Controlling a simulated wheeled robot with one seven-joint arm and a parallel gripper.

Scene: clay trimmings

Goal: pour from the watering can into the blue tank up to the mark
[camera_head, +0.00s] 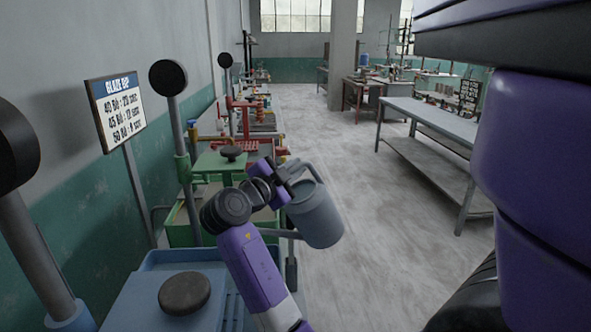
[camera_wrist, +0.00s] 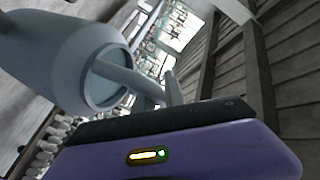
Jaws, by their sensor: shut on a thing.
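My gripper (camera_head: 277,180) is shut on the watering can's handle, at the upper left of the can in the head view. The grey-blue watering can (camera_head: 316,217) is tilted and held in the air, over the floor right of the green station. In the wrist view the can (camera_wrist: 58,60) fills the upper left, with its round rim towards the camera. No water shows. A light-blue station (camera_head: 140,300), seemingly the blue tank, is at the bottom left, with a round dark disc (camera_head: 185,293) on top. I cannot see its mark or any water level.
A green station (camera_head: 182,230) stands just beyond the blue one, with red equipment (camera_head: 245,120) farther back. Posts with round black heads (camera_head: 168,78) rise along the left. A glaze dip sign (camera_head: 116,110) is near the wall. The middle floor (camera_head: 330,130) is clear; a grey table (camera_head: 430,120) stands right.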

